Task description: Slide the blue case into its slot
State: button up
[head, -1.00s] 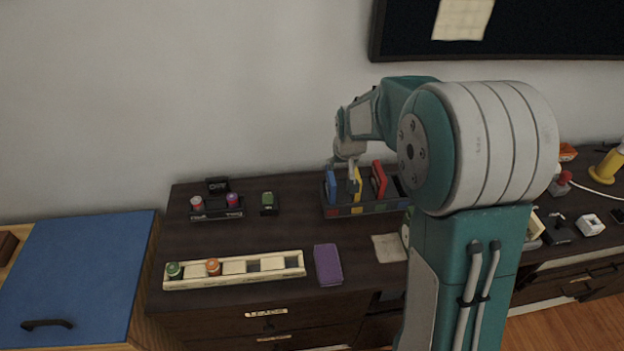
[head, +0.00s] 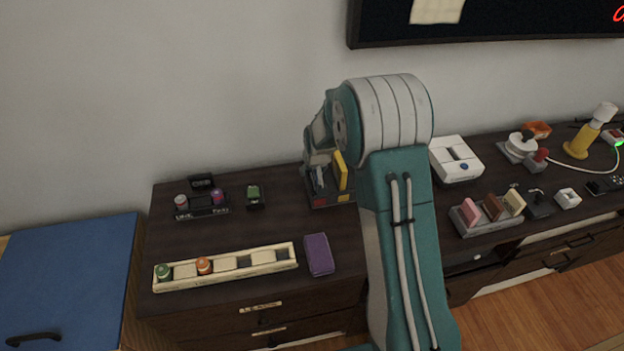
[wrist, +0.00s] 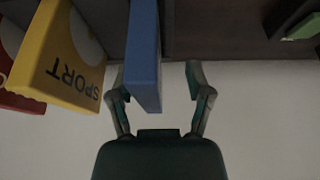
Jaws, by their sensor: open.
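The blue case (wrist: 145,60) stands between the two fingers of my gripper (wrist: 155,75) in the wrist view, nearer the left finger. My gripper is open, with a clear gap to the right finger. A yellow case (wrist: 62,62) marked SPORT stands to the left of it, and part of a red case (wrist: 14,98) shows beyond. In the head view my gripper (head: 318,180) is at the left end of the dark rack (head: 330,203), beside the yellow case (head: 341,170). There the blue case is hidden or cannot be made out, and my arm covers the rack's right part.
A cream tray (head: 225,268) with two coloured pots and a purple block (head: 319,254) lie in front. A small black holder (head: 202,211) and a green item (head: 254,192) stand left. A rack of pink, brown and cream cases (head: 492,212) stands right.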

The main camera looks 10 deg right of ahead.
jog(key=shift+w+d+f, duration=0.15)
jog(key=shift+d+f, duration=0.15)
jog(key=shift+d, duration=0.5)
jog(key=shift+a, duration=0.25)
jog(key=c, duration=0.7)
jog(key=shift+a, duration=0.35)
grip_shut()
jog(key=shift+d, duration=0.2)
